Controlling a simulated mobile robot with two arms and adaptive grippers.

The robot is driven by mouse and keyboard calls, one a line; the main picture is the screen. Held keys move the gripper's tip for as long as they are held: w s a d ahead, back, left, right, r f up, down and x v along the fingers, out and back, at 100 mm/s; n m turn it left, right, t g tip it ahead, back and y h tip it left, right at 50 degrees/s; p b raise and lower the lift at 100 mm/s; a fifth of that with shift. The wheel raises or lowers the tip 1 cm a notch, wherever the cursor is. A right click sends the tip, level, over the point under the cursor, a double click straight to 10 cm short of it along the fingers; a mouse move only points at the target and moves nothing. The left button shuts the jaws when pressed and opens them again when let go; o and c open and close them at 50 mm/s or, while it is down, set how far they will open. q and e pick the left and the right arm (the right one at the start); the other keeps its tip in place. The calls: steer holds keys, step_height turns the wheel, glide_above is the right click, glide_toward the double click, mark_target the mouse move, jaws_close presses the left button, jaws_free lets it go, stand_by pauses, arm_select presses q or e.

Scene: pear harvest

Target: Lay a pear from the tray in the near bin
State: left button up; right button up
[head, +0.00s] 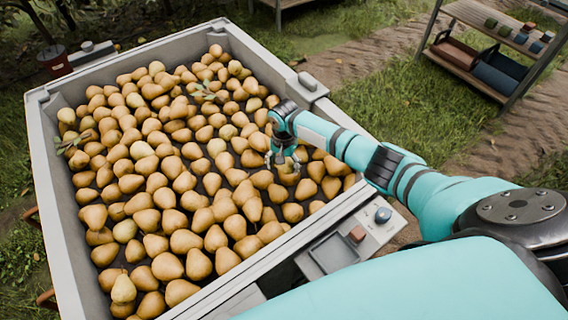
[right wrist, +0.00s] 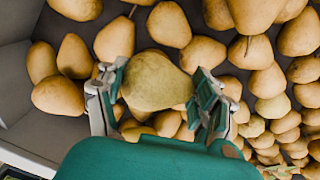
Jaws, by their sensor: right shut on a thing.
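A large pale grey tray (head: 45,170) full of yellow-brown pears fills the left and middle of the head view. My right gripper (head: 284,163) is inside the tray's right side, low over the pears. In the right wrist view my right gripper (right wrist: 157,95) is shut on a greenish-yellow pear (right wrist: 155,80), with one finger on each side of it. Other pears lie close around and under it. A brown bin (head: 455,53) and a dark blue bin (head: 505,73) stand on a shelf at the upper right; I cannot tell which is the near bin. My left gripper is out of view.
Grass and a dirt track lie between the tray and the wooden shelf (head: 470,75). Tray walls show in the right wrist view.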

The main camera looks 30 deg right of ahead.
mark_target(284, 172)
arm_select(q)
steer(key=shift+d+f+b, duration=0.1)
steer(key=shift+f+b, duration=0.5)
steer(key=shift+b, duration=0.15)
arm_select(e)
steer(key=shift+f, duration=1.25)
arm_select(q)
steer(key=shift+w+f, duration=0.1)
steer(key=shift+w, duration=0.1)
arm_select(e)
steer(key=shift+f, duration=0.25)
steer(key=shift+f, duration=0.1)
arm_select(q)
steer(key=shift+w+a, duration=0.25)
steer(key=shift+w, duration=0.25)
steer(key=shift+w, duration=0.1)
arm_select(e)
steer(key=shift+f+b, duration=0.1)
steer(key=shift+b, duration=0.2)
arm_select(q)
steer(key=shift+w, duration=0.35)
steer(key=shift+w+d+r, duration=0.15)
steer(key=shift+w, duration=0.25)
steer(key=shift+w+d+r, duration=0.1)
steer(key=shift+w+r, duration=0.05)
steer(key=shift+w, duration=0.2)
arm_select(e)
steer(key=shift+f, duration=0.4)
